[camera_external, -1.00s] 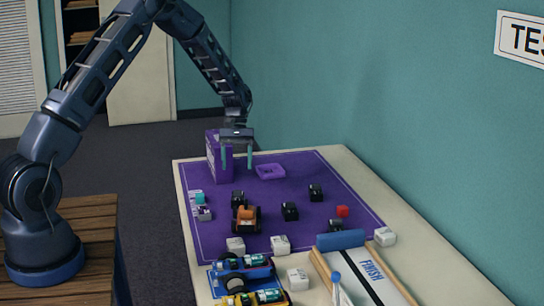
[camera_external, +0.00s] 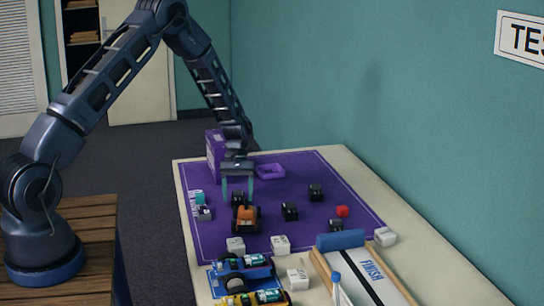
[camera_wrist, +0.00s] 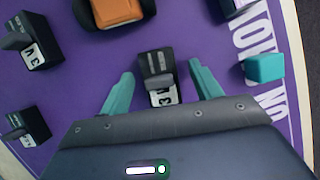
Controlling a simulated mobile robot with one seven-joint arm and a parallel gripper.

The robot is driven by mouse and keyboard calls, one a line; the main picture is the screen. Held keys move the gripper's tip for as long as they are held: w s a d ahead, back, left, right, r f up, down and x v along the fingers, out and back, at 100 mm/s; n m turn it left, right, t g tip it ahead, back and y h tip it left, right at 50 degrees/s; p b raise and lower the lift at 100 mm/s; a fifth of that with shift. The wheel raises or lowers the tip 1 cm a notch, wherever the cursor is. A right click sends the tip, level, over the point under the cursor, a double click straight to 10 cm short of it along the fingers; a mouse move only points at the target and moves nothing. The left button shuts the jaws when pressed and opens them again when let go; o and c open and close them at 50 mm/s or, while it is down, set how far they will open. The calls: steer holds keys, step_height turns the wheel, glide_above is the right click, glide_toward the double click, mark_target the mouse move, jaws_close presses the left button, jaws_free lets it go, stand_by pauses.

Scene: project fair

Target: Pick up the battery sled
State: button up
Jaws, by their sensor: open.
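Several similar small black blocks with white labels stand on the purple mat; I take these as battery sleds, but cannot tell which one is meant. One black block (camera_external: 238,199) is just behind the orange car. In the wrist view this black block (camera_wrist: 155,66) lies between my two teal fingers, with a gap on each side. My gripper (camera_external: 238,190) points down over it, open and empty; its fingers also show in the wrist view (camera_wrist: 161,72). Other black blocks are at the left of the wrist view (camera_wrist: 36,55) and in the external view (camera_external: 290,211).
The orange car (camera_external: 246,219) stands close in front of the block. A teal block (camera_external: 200,198) is to its left. A purple tray (camera_external: 270,171) and purple box (camera_external: 216,152) are behind. Blue and yellow cars and a finish ramp (camera_external: 365,275) fill the table's front.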

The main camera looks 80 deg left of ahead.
steer(key=shift+d+f, duration=0.1)
steer(key=shift+f, duration=0.1)
steer(key=c, duration=1.1)
steer(key=shift+r, duration=0.15)
